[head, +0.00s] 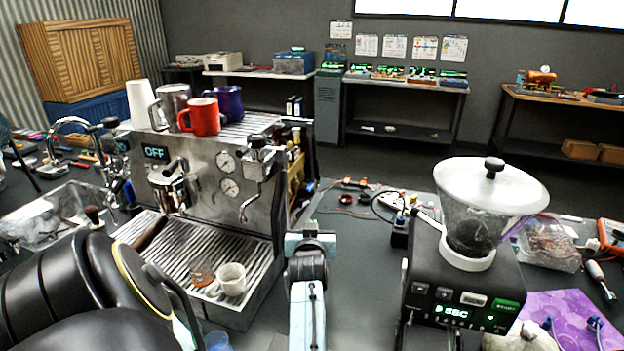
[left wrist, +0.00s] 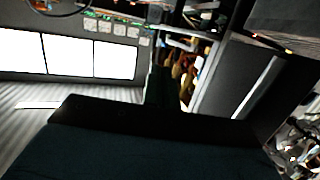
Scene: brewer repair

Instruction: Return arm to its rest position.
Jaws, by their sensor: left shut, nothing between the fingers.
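My left arm (head: 70,295), black and rounded, fills the lower left of the head view. My left gripper (head: 310,243), pale blue and grey, shows at the bottom middle, in front of the right side of the steel espresso machine (head: 245,190). It is shut and empty. Whether it touches the machine cannot be told. In the left wrist view a large dark block (left wrist: 130,150) fills the lower part, and I cannot tell what it is. My right gripper is in neither view.
A black grinder (head: 460,290) with a clear hopper (head: 478,228) stands to the right. A red mug (head: 203,117) and other cups stand on the machine. A white cup (head: 232,279) is on the drip tray. Cables and small parts lie behind my gripper.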

